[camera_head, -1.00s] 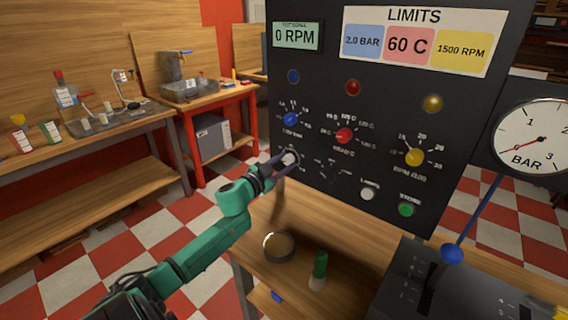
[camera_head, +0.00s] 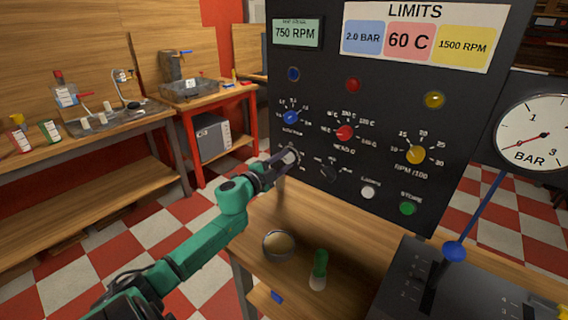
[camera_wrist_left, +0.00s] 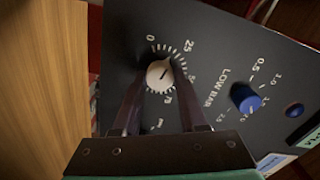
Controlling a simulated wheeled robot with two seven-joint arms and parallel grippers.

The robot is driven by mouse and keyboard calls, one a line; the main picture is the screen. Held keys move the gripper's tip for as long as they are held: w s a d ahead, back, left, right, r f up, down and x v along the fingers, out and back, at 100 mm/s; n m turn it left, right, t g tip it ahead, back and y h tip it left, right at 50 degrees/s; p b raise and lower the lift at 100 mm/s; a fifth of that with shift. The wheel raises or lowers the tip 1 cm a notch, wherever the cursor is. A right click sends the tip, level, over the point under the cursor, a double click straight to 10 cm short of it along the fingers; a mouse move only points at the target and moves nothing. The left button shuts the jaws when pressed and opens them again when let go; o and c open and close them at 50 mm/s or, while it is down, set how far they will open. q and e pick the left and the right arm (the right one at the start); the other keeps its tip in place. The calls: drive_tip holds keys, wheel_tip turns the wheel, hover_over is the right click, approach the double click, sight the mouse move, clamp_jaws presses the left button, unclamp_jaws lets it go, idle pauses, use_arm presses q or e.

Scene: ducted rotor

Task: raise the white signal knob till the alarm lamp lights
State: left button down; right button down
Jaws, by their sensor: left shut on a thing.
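The white signal knob (camera_head: 291,156) is at the lower left of the black panel (camera_head: 330,215), partly covered by my fingers. My left gripper (camera_head: 284,160) is shut on it. The panel display (camera_head: 297,33) reads 750 RPM. A blue lamp (camera_head: 293,74), a red lamp (camera_head: 353,85) and a yellow lamp (camera_head: 434,100) are in a row; all look unlit.
Blue (camera_head: 291,118), red (camera_head: 345,133) and yellow (camera_head: 415,155) limit knobs sit above my gripper's level. A white button (camera_head: 367,193) and a green button (camera_head: 407,208) are to the right. A round dish (camera_head: 278,246) and a green-topped object (camera_head: 319,268) stand on the bench below.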

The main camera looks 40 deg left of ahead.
use_arm(q)
drive_tip(key=shift+m+b, duration=0.35)
drive_tip(key=shift+m, duration=1.25)
drive_tip(key=shift+c, duration=2.2)
unclamp_jaws()
drive_tip(key=shift+s, duration=0.1)
drive_tip(key=s, duration=1.4)
drive_tip(key=shift+s+d, duration=0.2)
